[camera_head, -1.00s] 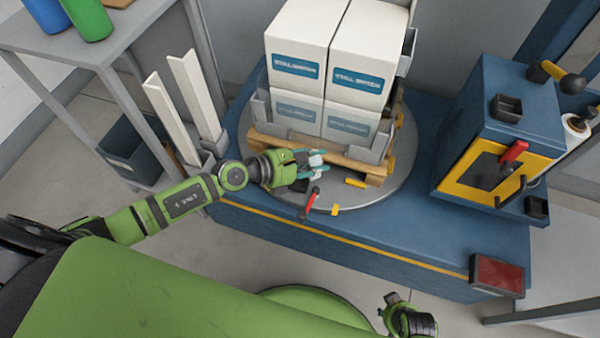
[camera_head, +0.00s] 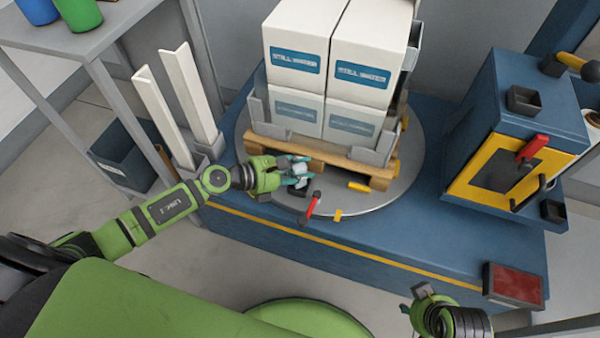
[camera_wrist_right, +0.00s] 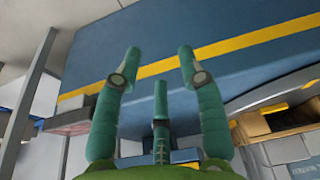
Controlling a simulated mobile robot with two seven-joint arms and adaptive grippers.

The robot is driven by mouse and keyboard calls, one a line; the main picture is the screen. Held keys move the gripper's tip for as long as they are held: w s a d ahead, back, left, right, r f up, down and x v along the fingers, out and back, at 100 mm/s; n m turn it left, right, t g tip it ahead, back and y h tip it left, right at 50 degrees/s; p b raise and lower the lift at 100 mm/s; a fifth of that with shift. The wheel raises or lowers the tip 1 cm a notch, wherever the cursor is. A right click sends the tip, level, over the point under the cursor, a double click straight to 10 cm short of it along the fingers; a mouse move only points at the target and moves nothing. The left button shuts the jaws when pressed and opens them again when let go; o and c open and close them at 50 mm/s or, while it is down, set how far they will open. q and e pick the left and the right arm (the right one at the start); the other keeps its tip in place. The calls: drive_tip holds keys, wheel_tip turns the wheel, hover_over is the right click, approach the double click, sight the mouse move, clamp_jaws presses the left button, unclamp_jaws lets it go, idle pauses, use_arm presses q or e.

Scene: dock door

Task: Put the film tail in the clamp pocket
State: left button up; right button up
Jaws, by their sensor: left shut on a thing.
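My left gripper (camera_head: 299,174) is shut on a small white piece (camera_head: 300,170), which looks like the film tail; the fingers hide part of it. It is at the front of the turntable, in front of the pallet's left part. The clamp, with a red handle (camera_head: 313,205) and a dark body (camera_head: 298,191), sits at the turntable's front edge, just below the fingers. I cannot make out its pocket, or whether the film touches it. My right gripper (camera_head: 422,300) is low at the front right; in the right wrist view its teal fingers (camera_wrist_right: 160,64) are apart and empty.
White cartons (camera_head: 330,75) stand on a wooden pallet (camera_head: 330,160) on the round turntable (camera_head: 405,165). A blue machine (camera_head: 530,110) with a yellow panel stands right. Two white corner posts (camera_head: 165,115) stand left. A dark red pad (camera_head: 515,284) is at the front right.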

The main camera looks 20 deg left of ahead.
use_arm(q)
drive_tip(key=shift+f, duration=0.5)
use_arm(e)
drive_tip(key=shift+v, duration=0.9)
drive_tip(key=shift+w+r, duration=0.1)
use_arm(q)
drive_tip(key=shift+f+b, duration=0.2)
drive_tip(key=shift+b, duration=0.15)
drive_tip(key=o, duration=0.9)
drive_tip(key=shift+o, duration=0.2)
use_arm(e)
drive_tip(key=shift+w+r+t, duration=0.15)
drive_tip(key=shift+r+t, duration=0.15)
